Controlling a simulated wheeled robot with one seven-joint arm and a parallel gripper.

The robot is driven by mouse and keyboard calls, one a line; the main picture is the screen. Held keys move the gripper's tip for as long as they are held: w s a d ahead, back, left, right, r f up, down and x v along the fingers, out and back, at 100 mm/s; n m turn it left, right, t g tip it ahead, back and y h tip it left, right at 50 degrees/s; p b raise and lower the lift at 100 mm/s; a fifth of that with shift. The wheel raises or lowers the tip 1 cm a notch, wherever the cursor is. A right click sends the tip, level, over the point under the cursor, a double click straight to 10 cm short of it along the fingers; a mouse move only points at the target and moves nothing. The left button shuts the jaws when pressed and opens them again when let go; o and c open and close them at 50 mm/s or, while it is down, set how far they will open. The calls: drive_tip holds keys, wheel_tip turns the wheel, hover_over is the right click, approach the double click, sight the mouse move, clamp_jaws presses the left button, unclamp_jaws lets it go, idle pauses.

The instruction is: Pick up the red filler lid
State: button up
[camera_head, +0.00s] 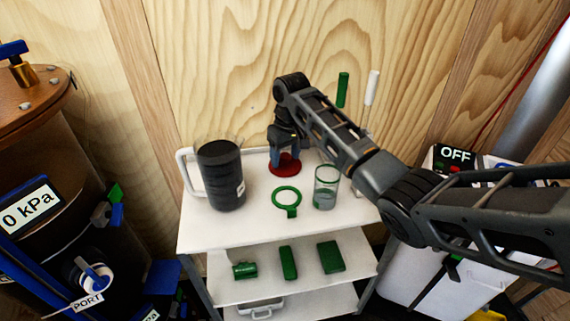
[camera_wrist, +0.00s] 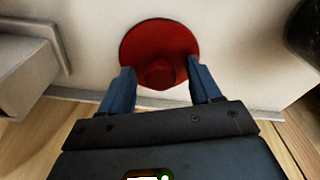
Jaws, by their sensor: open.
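The red filler lid (camera_head: 284,170) lies flat on the white cart's top shelf, near its back edge. In the wrist view it is a red disc (camera_wrist: 159,40) with a round raised knob in its middle. My gripper (camera_head: 285,160) points down over the lid. In the wrist view its two blue fingers (camera_wrist: 161,80) are open, one on each side of the knob, with a gap between them. Part of the lid is hidden behind the fingers in the head view. I cannot tell whether the fingertips touch the lid.
On the cart top (camera_head: 215,235), a black container (camera_head: 220,178) stands left, a green ring (camera_head: 287,198) lies in front, and a clear beaker (camera_head: 326,188) stands right. A wooden wall (camera_head: 220,60) rises behind. Green parts (camera_head: 288,262) lie on the lower shelf.

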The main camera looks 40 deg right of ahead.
drive_tip(key=c, duration=1.1)
